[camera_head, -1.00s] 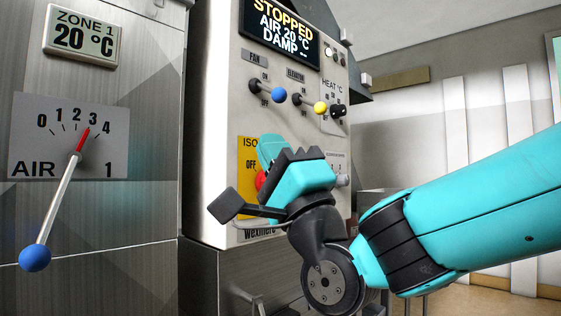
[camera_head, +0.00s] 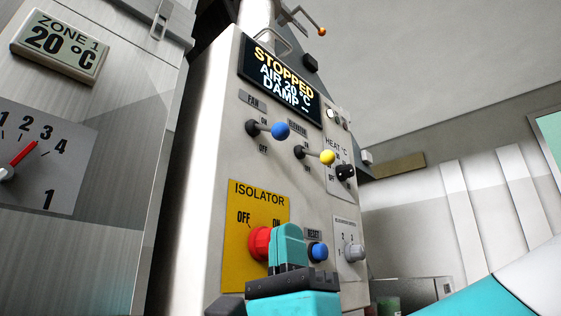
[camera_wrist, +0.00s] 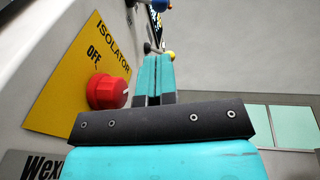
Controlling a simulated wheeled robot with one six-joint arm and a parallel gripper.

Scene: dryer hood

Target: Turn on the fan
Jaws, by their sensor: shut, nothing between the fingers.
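The fan lever (camera_head: 280,130) has a blue ball and a black pivot, between small ON and OFF marks on the pale control panel (camera_head: 205,200). It sticks out to the right; I cannot tell its setting. The red isolator knob (camera_head: 260,243) sits on a yellow plate (camera_head: 240,285) marked OFF and ON. It also shows in the wrist view (camera_wrist: 108,91), left of my fingers. The display (camera_head: 282,85) reads STOPPED, AIR 20 °C, DAMP. My gripper (camera_head: 289,232) is shut and empty, pointing up below the fan lever. It overlaps the isolator knob's right edge in the head view; contact is unclear.
A yellow-balled elevator lever (camera_head: 327,157) sits right of the fan lever. A blue reset button (camera_head: 318,251), black heat knob (camera_head: 345,172) and grey selector (camera_head: 354,252) are nearby. A zone 1 gauge (camera_head: 40,155) is at left. The space before the upper panel looks clear.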

